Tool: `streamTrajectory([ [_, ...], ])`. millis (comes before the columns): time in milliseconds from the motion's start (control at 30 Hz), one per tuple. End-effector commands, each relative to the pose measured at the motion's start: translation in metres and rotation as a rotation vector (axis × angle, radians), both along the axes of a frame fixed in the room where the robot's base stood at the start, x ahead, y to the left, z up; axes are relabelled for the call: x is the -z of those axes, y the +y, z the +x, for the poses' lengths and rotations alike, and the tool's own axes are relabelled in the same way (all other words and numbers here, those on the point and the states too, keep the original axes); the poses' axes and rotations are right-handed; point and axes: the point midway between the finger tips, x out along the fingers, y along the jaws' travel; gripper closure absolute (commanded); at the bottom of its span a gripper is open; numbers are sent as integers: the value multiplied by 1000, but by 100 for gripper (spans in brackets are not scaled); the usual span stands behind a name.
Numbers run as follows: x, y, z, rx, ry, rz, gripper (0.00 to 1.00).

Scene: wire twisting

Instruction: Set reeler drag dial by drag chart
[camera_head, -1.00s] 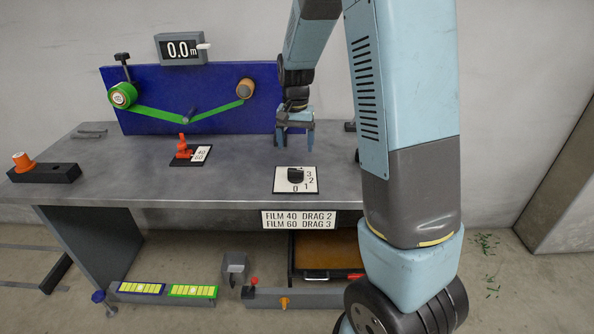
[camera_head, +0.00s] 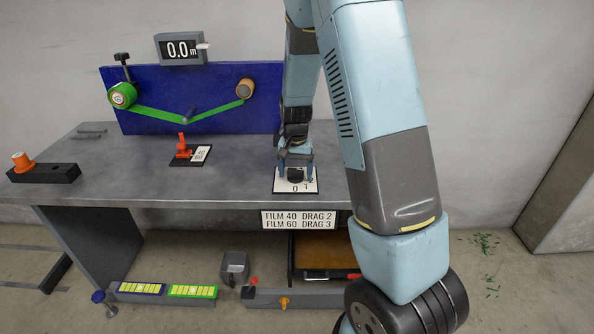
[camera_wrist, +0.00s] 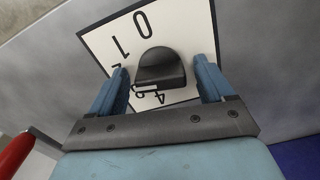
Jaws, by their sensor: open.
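The drag dial is a black knob (camera_wrist: 160,70) on a white plate (camera_wrist: 185,22) numbered 0, 1 and upward; in the head view the plate (camera_head: 282,186) lies on the bench top. My gripper (camera_wrist: 160,72) is open, its blue fingers on either side of the knob; I cannot tell if they touch it. In the head view my gripper (camera_head: 295,160) is right over the dial, hiding most of the knob and some numbers. The drag chart (camera_head: 298,220) on the bench front reads FILM 40 DRAG 2, FILM 60 DRAG 3.
A red lever (camera_head: 182,148) stands by a 40/60 label (camera_head: 200,154); its setting is unclear. Behind is a blue panel (camera_head: 220,85) with a green strip (camera_head: 160,115) between reels. A display (camera_head: 181,49) reads 0.0 m. An orange knob (camera_head: 22,162) sits on a dark block at left.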

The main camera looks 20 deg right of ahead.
Motion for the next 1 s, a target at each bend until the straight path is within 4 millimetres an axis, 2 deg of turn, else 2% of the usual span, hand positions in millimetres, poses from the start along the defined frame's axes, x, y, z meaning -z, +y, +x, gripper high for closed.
streamTrajectory([
  [67,0,0,0,0,0,0,21],
  [600,0,0,0,0,1,0,72],
  [633,0,-6,0,2,1,0,72],
  [1000,0,-1,-1,-91,2,-1,72],
])
